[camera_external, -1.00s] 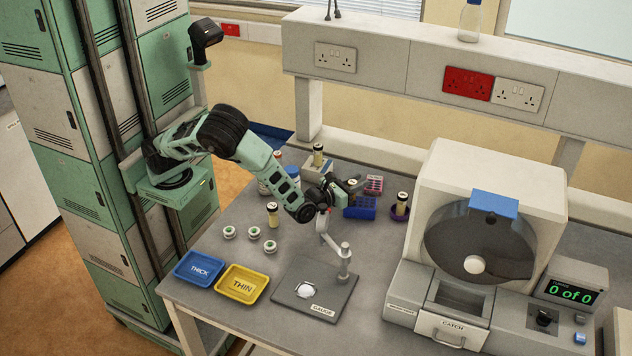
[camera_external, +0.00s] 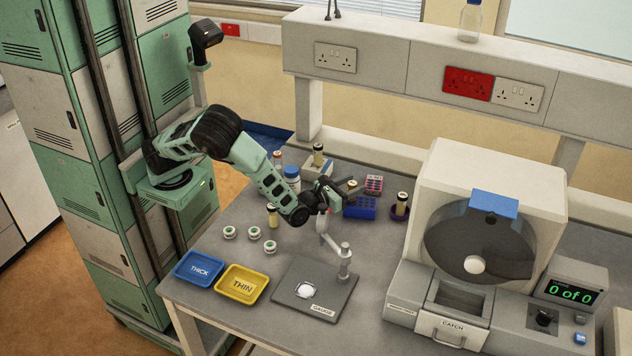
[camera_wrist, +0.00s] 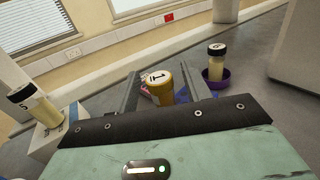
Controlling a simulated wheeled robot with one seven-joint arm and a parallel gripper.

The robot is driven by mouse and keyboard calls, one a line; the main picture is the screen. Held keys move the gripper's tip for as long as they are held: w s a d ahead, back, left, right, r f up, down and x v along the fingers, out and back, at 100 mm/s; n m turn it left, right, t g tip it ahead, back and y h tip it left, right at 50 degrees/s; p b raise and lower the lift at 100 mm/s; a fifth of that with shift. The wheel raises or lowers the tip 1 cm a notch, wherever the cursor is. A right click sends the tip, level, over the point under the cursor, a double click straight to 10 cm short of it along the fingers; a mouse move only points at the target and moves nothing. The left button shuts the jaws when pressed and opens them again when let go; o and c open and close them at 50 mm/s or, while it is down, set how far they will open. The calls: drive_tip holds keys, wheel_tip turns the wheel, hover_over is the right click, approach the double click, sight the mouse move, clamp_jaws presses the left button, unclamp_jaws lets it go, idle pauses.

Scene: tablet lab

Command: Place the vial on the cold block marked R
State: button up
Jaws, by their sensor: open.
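A vial with a yellowish cap marked 1 (camera_wrist: 162,82) stands between the two spread fingers of my gripper (camera_wrist: 166,88) in the wrist view. The vial (camera_external: 352,187) also shows in the external view, just beyond the fingers of my gripper (camera_external: 338,193). My gripper is open; contact with the vial cannot be made out. A blue block with holes (camera_external: 360,209) is beside the vial. A pink-topped block (camera_external: 374,182) is behind it. No R mark is legible, so I cannot tell which block is marked R.
A black-capped vial (camera_wrist: 24,99) stands in a white block (camera_wrist: 48,140) at left. Another vial (camera_wrist: 216,63) stands in a purple holder (camera_wrist: 221,78) at right. A gauge stand (camera_external: 343,262) is in front of my gripper. Bottles and small green-centred pieces are left of it.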

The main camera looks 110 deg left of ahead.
drive_tip(key=b+v, duration=0.1)
drive_tip(key=v, duration=0.8)
drive_tip(key=shift+s+d, duration=0.2)
drive_tip(key=shift+d, duration=0.15)
drive_tip(key=s+a+r+n+g+h+p, duration=0.1)
drive_tip(key=s+a+r+n+g, duration=0.1)
drive_tip(key=s+a+n+g, duration=0.6)
drive_tip(key=s+a+r+n+g+h+p, duration=0.1)
drive_tip(key=s+a+r+n+g, duration=0.2)
drive_tip(key=s+a+n+g, duration=0.5)
drive_tip(key=s+f+n+h, duration=0.2)
drive_tip(key=s+n+h, duration=0.35)
drive_tip(key=s, duration=0.65)
drive_tip(key=s+d+f+n+t+h+b, duration=0.1)
drive_tip(key=s+d+n+t+h, duration=0.3)
drive_tip(key=n, duration=0.6)
drive_tip(key=d+t+h, duration=0.2)
drive_tip(key=d+h, duration=0.1)
drive_tip(key=shift+s+d+f+b, duration=0.2)
drive_tip(key=shift+s+d+b, duration=0.05)
drive_tip(key=shift+s+b, duration=0.1)
